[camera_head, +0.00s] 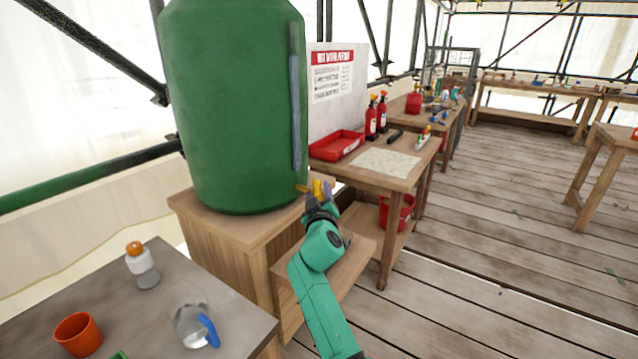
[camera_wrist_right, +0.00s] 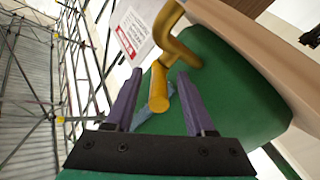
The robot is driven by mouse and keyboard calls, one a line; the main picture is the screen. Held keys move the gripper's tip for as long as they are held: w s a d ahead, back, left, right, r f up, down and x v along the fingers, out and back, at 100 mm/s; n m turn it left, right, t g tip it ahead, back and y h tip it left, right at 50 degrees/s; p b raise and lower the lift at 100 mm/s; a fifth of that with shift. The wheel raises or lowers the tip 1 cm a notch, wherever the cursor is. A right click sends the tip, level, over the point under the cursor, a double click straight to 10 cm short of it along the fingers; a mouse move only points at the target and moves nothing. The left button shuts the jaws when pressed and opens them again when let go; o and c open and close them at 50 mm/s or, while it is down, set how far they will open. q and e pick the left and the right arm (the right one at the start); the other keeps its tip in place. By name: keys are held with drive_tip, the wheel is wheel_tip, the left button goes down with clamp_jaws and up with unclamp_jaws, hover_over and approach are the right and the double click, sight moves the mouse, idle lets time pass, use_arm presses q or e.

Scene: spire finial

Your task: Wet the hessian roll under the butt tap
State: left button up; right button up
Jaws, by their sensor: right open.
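The green water butt (camera_head: 235,110) stands on a wooden stand, and its side also shows in the right wrist view (camera_wrist_right: 235,90). Its brass-yellow butt tap (camera_head: 302,188) sticks out low on the right side; in the right wrist view the tap (camera_wrist_right: 178,48) shows a curved spout and a straight lever. My right gripper (camera_head: 318,190) is at the tap. In the right wrist view its two purple fingers (camera_wrist_right: 160,72) are apart, with the lever (camera_wrist_right: 158,90) showing between them; I cannot tell whether they touch it. I cannot make out a hessian roll. My left gripper is out of view.
A low wooden shelf (camera_head: 350,262) lies below the tap. The near grey table holds an orange cup (camera_head: 78,334), a bottle (camera_head: 139,257) and a blue-handled jug (camera_head: 195,328).

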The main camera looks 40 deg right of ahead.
drive_tip(key=shift+w+d, duration=0.2)
drive_tip(key=shift+w, duration=0.05)
drive_tip(key=shift+s+a+r, duration=0.2)
drive_tip(key=shift+s+a, duration=0.05)
drive_tip(key=shift+c, duration=1)
clamp_jaws()
